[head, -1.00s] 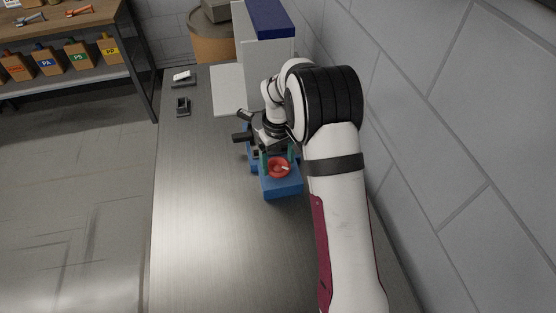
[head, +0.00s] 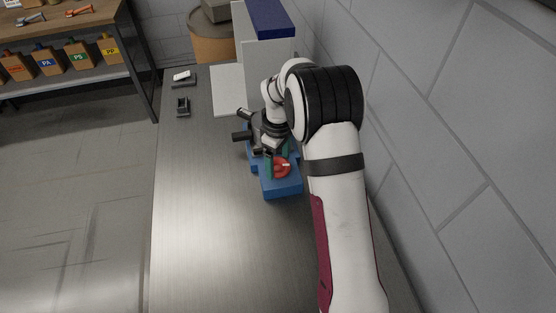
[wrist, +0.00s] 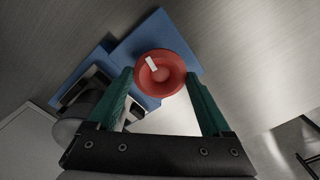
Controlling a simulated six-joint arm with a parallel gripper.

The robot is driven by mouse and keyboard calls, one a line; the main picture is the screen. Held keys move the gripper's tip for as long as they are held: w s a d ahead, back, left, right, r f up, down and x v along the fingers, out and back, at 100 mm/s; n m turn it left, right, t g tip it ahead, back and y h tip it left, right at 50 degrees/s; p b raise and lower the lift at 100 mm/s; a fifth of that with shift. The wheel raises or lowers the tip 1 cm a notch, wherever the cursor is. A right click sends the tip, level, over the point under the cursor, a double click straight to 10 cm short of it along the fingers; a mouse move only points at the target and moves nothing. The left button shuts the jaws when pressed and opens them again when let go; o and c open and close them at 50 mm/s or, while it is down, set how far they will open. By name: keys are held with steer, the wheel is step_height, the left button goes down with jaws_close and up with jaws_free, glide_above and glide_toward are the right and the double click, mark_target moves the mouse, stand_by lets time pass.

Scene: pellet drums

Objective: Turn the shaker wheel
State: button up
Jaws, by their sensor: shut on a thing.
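The red shaker wheel (head: 283,172) sits on a blue base (head: 283,188) on the metal bench. In the wrist view the wheel (wrist: 158,84) is a round red dish with a white mark near its middle. My gripper (wrist: 160,75) has green fingers, one on each side of the wheel's rim, and is shut on it. The blue base (wrist: 155,40) lies beneath the wheel in that view. In the head view my wrist hides part of the shaker and of the wheel.
A tall white and blue cabinet (head: 268,50) stands behind the shaker. Small dark items (head: 183,107) lie at the bench's far left. A grey block wall (head: 440,150) runs close along the right. The bench front and left are clear.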

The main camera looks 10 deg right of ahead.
mark_target(278, 165)
steer(key=shift+r, duration=0.1)
steer(key=o, duration=1.2)
steer(key=shift+c, duration=0.2)
step_height(278, 165, up, 16)
steer(key=s+a+r+m+y, duration=0.15)
steer(key=s+m, duration=0.25)
steer(key=s, duration=0.5)
steer(key=s+a+r+m+h, duration=0.15)
steer(key=s+m, duration=0.25)
steer(key=s, duration=0.5)
steer(key=s+f+m+y, duration=0.1)
steer(key=s+f+m, duration=0.1)
steer(key=s, duration=0.5)
steer(key=s+a+f+m, duration=0.1)
steer(key=s+m, duration=0.3)
steer(key=s, duration=0.4)
steer(key=shift+a+f+m+y, duration=0.25)
steer(key=shift+f+m+y, duration=0.15)
steer(key=shift+f, duration=0.35)
